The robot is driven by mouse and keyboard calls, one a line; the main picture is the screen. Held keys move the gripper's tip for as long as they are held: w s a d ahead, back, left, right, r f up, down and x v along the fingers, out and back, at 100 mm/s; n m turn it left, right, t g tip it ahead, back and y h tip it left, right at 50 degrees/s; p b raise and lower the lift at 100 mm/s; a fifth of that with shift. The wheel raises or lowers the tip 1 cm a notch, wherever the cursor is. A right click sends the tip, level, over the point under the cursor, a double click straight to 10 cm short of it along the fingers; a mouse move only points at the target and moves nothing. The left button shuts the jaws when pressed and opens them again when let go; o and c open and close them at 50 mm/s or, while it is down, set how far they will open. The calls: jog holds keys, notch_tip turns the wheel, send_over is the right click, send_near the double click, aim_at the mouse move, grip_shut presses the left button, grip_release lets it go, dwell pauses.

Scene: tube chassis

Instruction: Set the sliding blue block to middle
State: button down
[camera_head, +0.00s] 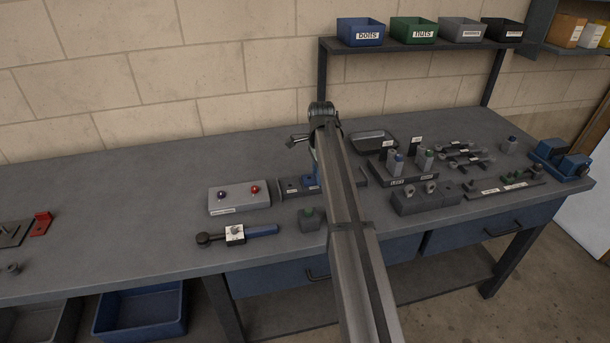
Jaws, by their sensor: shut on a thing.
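The blue block (309,182) is a small patch of blue just left of my arm. It sits on a dark slide rail (290,187), whose left end shows left of my arm and whose right end shows just right of it. My arm link hides the middle of the rail, so the block's exact place along it is hard to tell. My arm crosses the view from the bottom up to a joint over the bench and bends down behind itself. My gripper's fingers are hidden behind the arm link, near the block.
A grey box with blue and red knobs (239,197) stands left of the rail. Fixtures crowd the right; the bench's left middle is clear.

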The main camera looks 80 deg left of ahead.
jog(key=shift+w, duration=0.55)
jog(key=c, duration=0.6)
grip_release()
jog(key=shift+r, duration=0.15)
notch_tip(320, 180, up, 14)
jog(key=shift+f, duration=0.2)
